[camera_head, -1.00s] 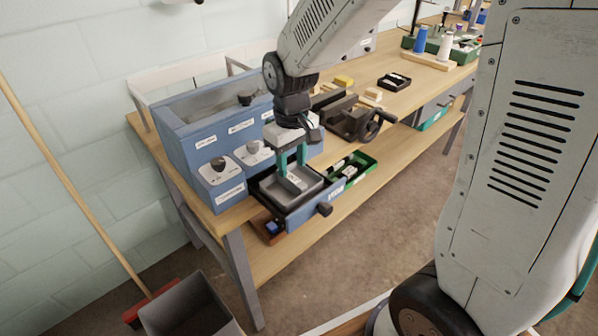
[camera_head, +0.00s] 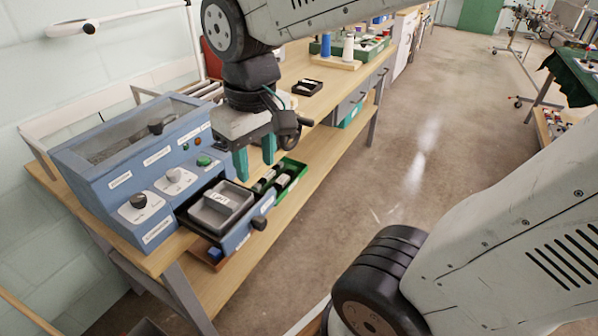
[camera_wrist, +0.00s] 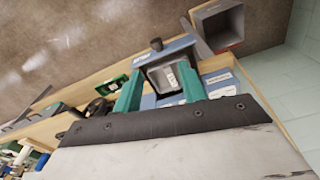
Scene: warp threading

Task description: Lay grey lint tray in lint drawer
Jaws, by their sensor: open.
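The grey lint tray (camera_head: 222,205) lies inside the open lint drawer (camera_head: 236,240) of the blue machine (camera_head: 133,165). It sits within the drawer's dark interior, with a white label on its floor. The wrist view also shows the tray (camera_wrist: 161,78) in the drawer, behind its blue front (camera_wrist: 165,52). My gripper (camera_head: 255,162) has two teal fingers, spread apart with nothing between them. It is above and beyond the tray, clear of it. In the wrist view the fingertips (camera_wrist: 157,88) appear on either side of the tray in the picture.
A green tray (camera_head: 279,180) with dark items is beside the drawer on the wooden bench (camera_head: 310,135). A small black tray (camera_head: 307,87) and white and blue spools (camera_head: 348,48) are farther back. A grey bin (camera_wrist: 218,25) stands on the floor. Open floor lies to the right.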

